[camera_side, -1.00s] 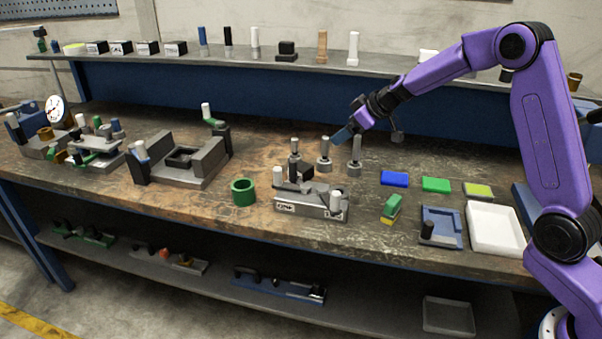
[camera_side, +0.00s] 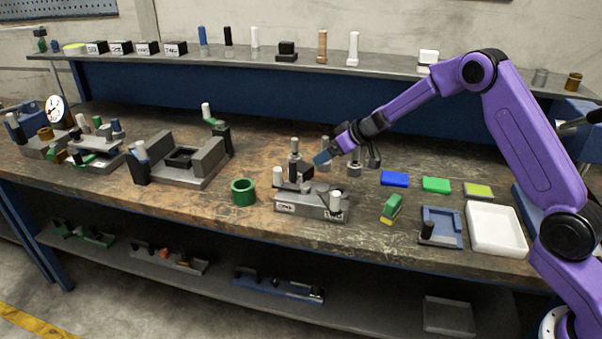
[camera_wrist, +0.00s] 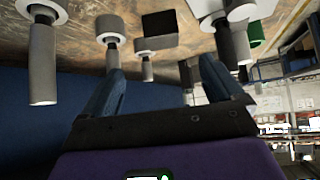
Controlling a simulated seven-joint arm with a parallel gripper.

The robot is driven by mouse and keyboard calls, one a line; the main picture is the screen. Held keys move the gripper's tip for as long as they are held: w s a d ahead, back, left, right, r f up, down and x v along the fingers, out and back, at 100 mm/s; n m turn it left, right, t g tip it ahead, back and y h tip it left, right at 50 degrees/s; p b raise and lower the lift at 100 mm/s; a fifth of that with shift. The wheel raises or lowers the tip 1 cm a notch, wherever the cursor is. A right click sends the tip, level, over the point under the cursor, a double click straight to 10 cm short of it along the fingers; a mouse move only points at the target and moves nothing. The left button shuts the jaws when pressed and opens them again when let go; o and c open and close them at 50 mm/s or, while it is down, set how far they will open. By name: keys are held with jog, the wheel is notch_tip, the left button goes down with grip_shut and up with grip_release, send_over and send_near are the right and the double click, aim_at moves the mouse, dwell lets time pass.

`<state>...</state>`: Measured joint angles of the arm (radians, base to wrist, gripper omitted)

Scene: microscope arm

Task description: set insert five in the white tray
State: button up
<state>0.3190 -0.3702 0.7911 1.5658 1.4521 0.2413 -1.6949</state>
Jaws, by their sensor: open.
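The white tray (camera_side: 495,229) lies empty at the right of the bench in the side view. Several grey posts with round collars stand mid-bench, among them one at the left (camera_side: 294,163) and one at the right (camera_side: 354,165); no number is readable, so I cannot tell which is insert five. My gripper (camera_side: 321,158) is open and empty, low above the bench by these posts and partly covering the middle one. In the wrist view a grey post (camera_wrist: 147,68) shows between my gripper's fingers (camera_wrist: 162,75), beyond them; contact cannot be told.
A grey fixture (camera_side: 310,210) with white-capped posts stands just in front of my gripper. A green ring (camera_side: 243,191) is left of it. A green-and-yellow block (camera_side: 391,209), blue plate (camera_side: 394,178), green plate (camera_side: 436,185) and blue holder (camera_side: 441,226) lie toward the tray.

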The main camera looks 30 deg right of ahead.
aim_at(300, 165)
jog(key=x, duration=0.7)
jog(key=shift+w+a+f, duration=0.4)
jog(key=shift+w+f, duration=0.05)
jog(key=shift+w, duration=0.2)
jog(key=shift+w+a+f, duration=0.4)
jog(key=shift+w+f, duration=0.1)
jog(key=shift+w, duration=0.2)
jog(key=shift+x, duration=0.85)
jog(key=c, duration=1.7)
jog(key=shift+w+r, duration=0.15)
jog(key=shift+r, duration=0.1)
grip_shut()
